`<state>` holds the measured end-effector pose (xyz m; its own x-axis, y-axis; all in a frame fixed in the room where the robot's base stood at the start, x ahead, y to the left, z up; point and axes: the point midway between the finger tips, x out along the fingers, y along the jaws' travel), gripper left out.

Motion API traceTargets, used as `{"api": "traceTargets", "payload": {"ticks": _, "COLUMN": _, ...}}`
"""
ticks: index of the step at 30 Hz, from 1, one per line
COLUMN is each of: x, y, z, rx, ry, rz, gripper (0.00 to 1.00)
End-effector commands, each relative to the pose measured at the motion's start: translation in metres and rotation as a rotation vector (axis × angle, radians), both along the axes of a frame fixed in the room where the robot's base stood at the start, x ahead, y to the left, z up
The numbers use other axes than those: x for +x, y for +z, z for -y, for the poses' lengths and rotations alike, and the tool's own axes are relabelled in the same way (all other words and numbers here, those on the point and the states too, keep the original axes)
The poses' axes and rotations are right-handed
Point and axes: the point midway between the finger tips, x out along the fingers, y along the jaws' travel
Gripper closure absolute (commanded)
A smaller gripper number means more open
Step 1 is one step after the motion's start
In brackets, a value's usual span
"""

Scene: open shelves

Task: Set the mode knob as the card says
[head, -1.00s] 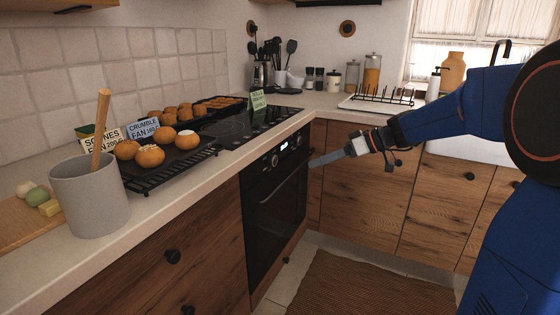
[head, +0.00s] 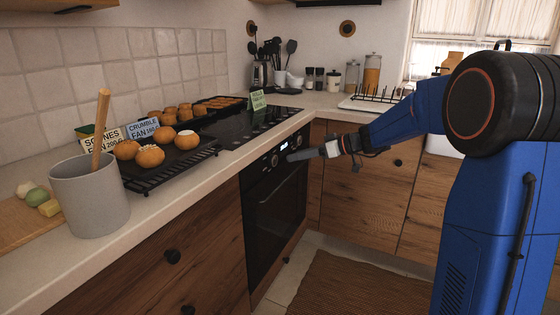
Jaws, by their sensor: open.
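The oven (head: 272,205) has a black front panel with a knob at its left end (head: 274,160), a small lit display (head: 284,147) and a second knob (head: 298,141) at its right. I cannot read the knobs' marks or tell which is the mode knob. My gripper (head: 292,156) is open and empty, its fingers pointing left just in front of the panel, below the display and right knob. Contact cannot be told. A white card (head: 101,138) reads "SCONES FAN 200". A blue card (head: 143,128) reads "CRUMBLE FAN 160". A green card (head: 257,100) behind the hob is too small to read.
Round buns lie on a dark tray (head: 165,170) on the counter, with more baked goods behind. A grey crock (head: 90,195) with a wooden spoon stands at front left. A dish rack (head: 378,98) stands at the back. The floor before the oven has a brown mat (head: 350,285).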

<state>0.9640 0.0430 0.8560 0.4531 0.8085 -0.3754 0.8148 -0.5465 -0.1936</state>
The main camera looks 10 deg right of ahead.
Motion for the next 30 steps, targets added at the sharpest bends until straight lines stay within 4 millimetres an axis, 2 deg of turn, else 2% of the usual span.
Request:
{"api": "traceTargets", "payload": {"ticks": 6, "x": 0.017, "y": -0.015, "z": -0.032, "rx": 0.000, "ry": 0.002, "rz": -0.002, "gripper": 0.47}}
{"api": "traceTargets", "payload": {"ticks": 13, "x": 0.031, "y": -0.026, "z": -0.057, "rx": 0.000, "ry": 0.001, "rz": -0.001, "gripper": 0.47}}
{"api": "traceTargets", "payload": {"ticks": 18, "x": 0.036, "y": -0.030, "z": -0.065, "rx": 0.001, "ry": 0.001, "rz": -0.001, "gripper": 0.47}}
{"api": "traceTargets", "payload": {"ticks": 27, "x": 0.037, "y": -0.031, "z": -0.066, "rx": 0.000, "ry": 0.000, "rz": -0.001, "gripper": 0.47}}
{"api": "traceTargets", "payload": {"ticks": 28, "x": 0.037, "y": -0.031, "z": -0.066, "rx": 0.000, "ry": 0.000, "rz": -0.001, "gripper": 0.50}}
{"api": "traceTargets", "payload": {"ticks": 30, "x": 0.037, "y": -0.031, "z": -0.066, "rx": 0.000, "ry": 0.000, "rz": -0.001, "gripper": 0.67}}
